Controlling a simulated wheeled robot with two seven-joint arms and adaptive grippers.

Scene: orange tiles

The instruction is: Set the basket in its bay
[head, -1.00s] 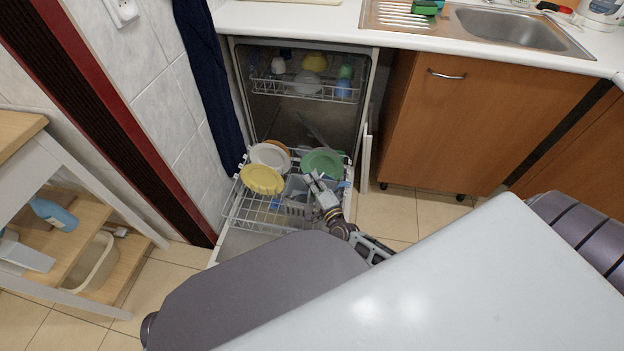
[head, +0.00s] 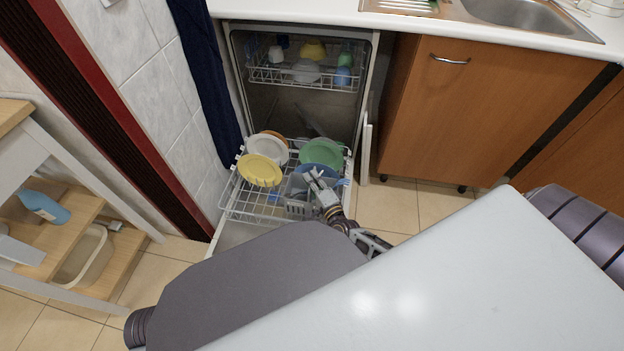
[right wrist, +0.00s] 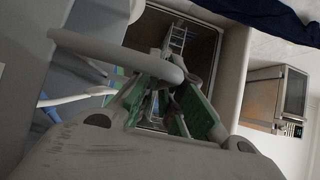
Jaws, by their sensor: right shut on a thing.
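The grey cutlery basket (head: 297,207) is at the lower dishwasher rack (head: 236,202), right of its middle. In the head view I cannot tell whether it is seated or held just above the wires. My right gripper (head: 318,181) is at the basket's upper right side, shut on its handle. In the right wrist view the thick grey handle bar (right wrist: 112,53) crosses in front of the green-padded fingers (right wrist: 172,105). Cutlery with white and blue handles (right wrist: 75,98) shows to the left there. The bay itself is hidden or cannot be told apart. My left gripper is out of view.
A yellow plate (head: 260,170), a white plate (head: 267,148), a green plate (head: 320,152) and a blue plate (head: 322,172) stand in the rack close behind the basket. The upper rack (head: 280,77) holds cups and bowls. A shelf trolley (head: 75,245) stands at left.

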